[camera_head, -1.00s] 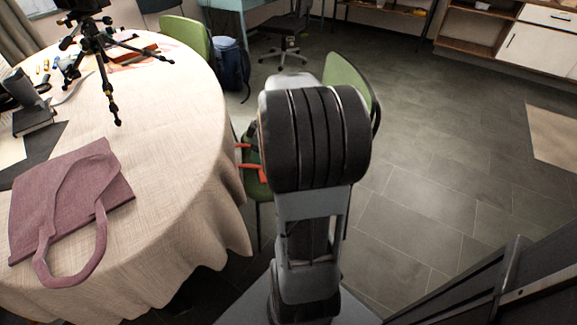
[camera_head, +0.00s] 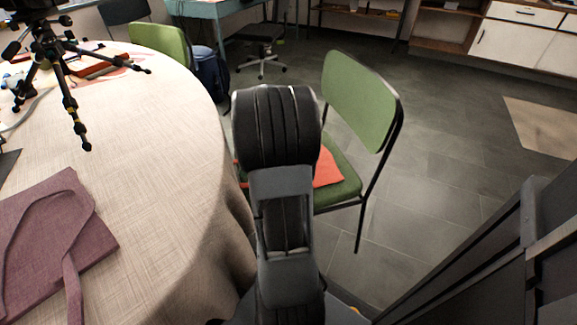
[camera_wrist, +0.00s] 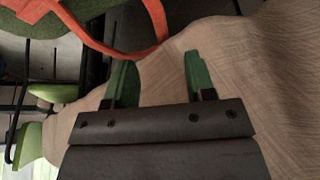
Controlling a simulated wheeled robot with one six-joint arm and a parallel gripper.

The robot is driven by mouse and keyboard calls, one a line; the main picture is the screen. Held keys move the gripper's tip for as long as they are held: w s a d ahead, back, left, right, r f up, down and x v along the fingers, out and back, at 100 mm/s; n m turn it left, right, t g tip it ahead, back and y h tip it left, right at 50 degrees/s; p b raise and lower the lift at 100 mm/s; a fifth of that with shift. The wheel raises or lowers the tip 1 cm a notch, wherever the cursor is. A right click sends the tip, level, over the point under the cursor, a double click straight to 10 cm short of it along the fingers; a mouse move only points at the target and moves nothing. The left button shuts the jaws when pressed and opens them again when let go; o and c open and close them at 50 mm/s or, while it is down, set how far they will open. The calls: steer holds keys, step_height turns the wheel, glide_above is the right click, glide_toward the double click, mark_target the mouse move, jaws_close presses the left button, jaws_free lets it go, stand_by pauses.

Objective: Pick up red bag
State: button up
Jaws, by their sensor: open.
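The red bag (camera_head: 327,168) is an orange-red cloth shape on the seat of a green chair (camera_head: 361,98). In the camera_head view my arm hides much of it. The strap passes just beyond the left fingertip; I cannot tell the exact gap. The gripper's fingers are hidden behind my arm in the camera_head view.
A round table with a beige cloth (camera_head: 150,150) stands close on the left. It bears a mauve bag (camera_head: 62,240) and a black tripod (camera_head: 62,75). Grey floor (camera_head: 450,130) is open on the right.

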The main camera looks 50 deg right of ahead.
mark_target(239, 184)
steer(key=b+x, duration=0.4)
steer(key=x, duration=0.6)
steer(key=shift+f, duration=0.4)
steer(key=shift+c, duration=0.3)
steer(key=shift+r, duration=0.1)
jaws_close()
